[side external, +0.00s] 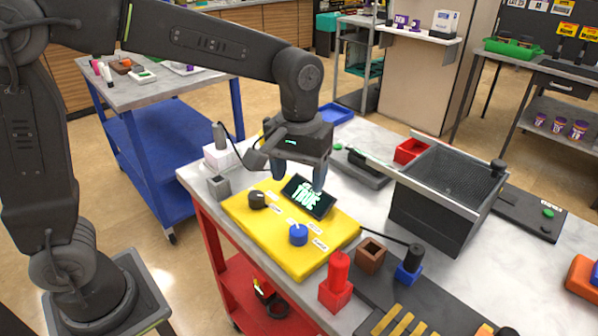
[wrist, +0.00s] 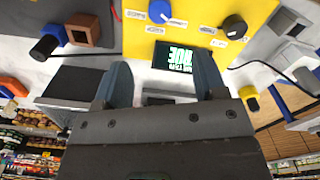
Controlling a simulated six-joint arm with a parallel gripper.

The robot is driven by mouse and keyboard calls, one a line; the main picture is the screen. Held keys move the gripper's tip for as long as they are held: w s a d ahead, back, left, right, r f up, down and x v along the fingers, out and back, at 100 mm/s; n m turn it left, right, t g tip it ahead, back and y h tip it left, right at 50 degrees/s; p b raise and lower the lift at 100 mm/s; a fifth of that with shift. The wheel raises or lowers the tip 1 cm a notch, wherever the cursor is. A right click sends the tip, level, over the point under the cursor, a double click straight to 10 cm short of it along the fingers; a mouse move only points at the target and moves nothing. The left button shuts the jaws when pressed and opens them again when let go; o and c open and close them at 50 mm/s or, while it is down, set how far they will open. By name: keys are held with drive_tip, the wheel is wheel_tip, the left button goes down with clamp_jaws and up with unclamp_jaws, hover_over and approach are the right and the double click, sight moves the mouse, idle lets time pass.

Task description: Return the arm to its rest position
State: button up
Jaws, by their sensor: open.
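My gripper (side external: 299,180) hangs above the yellow panel (side external: 247,212) near its far edge, fingers pointing down, open with nothing between them. In the wrist view the two blue-grey fingers of my gripper (wrist: 161,62) stand wide apart. A black display with green text (side external: 308,197) is on the panel just below and in front of the fingers; the display also shows between the fingertips in the wrist view (wrist: 174,57). A black knob (side external: 257,199) and a blue knob (side external: 298,235) sit on the panel. Contact between fingers and display cannot be seen.
A grey open-topped bin (side external: 425,217) stands right of the panel. A red block with a post (side external: 337,283), a brown hollow block (side external: 370,255) and a black-topped blue block (side external: 409,265) are in front. A grey block (side external: 219,187) and a cabled device (side external: 221,152) are left.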

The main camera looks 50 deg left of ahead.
drive_tip(key=s+a+r+m+t, duration=0.1)
drive_tip(key=s+a+m+t, duration=0.1)
drive_tip(key=s+a, duration=0.2)
drive_tip(key=s+a+r+m+t, duration=0.2)
drive_tip(key=s+a+t, duration=0.1)
drive_tip(key=s, duration=0.8)
drive_tip(key=shift+s+a+t, duration=0.15)
drive_tip(key=shift+a+t, duration=0.15)
drive_tip(key=shift+a, duration=0.5)
